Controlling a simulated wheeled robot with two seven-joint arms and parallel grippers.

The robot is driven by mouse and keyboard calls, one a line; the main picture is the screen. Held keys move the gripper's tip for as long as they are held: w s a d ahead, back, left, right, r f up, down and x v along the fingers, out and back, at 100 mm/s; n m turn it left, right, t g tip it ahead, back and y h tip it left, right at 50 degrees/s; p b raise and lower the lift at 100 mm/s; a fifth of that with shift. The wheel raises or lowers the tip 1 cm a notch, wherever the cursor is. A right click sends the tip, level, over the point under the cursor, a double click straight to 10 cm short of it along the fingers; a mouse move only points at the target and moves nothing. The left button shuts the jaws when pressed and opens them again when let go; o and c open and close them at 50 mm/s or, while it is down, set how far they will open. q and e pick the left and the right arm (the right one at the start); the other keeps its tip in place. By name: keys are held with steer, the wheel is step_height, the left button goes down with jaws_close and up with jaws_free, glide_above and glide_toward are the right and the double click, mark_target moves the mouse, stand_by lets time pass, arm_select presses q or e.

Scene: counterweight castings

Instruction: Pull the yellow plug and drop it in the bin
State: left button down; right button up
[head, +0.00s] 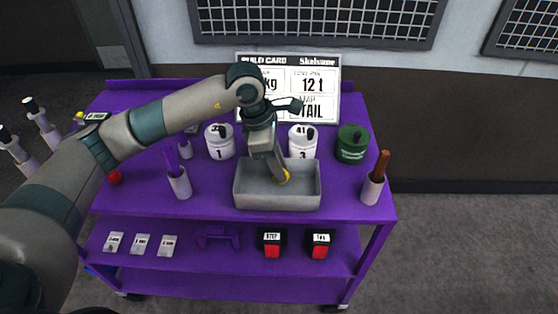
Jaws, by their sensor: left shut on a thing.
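The yellow plug (286,177) is between the fingertips of my left gripper (279,170). The gripper is shut on it and points down into the grey bin (278,201), which stands at the front middle of the purple cart's top. The plug shows inside the bin's outline. I cannot tell whether it touches the bin floor. A white casting marked 1 (219,148) stands left of the gripper and a white casting marked 3 (302,147) stands right of it. The gripper's upper part hides some of the space between them. My right gripper is not in view.
A green canister (352,146) stands at the right back. Cups with tools stand left (180,187) and right (372,190) of the bin. A build card sign (316,88) stands behind. A red ball (115,178) lies at the left. The lower shelf holds cards and two black-and-red boxes (271,243).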

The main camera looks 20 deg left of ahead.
arm_select(q)
steer(key=shift+f, duration=0.3)
steer(key=c, duration=1.5)
jaws_free()
steer(key=shift+r, duration=0.1)
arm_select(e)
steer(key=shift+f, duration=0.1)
arm_select(q)
steer(key=shift+a+r+b, duration=0.15)
steer(key=shift+r+b, duration=0.15)
steer(key=shift+r, duration=0.2)
steer(key=shift+b+v, duration=2.05)
steer(key=shift+v, duration=6.05)
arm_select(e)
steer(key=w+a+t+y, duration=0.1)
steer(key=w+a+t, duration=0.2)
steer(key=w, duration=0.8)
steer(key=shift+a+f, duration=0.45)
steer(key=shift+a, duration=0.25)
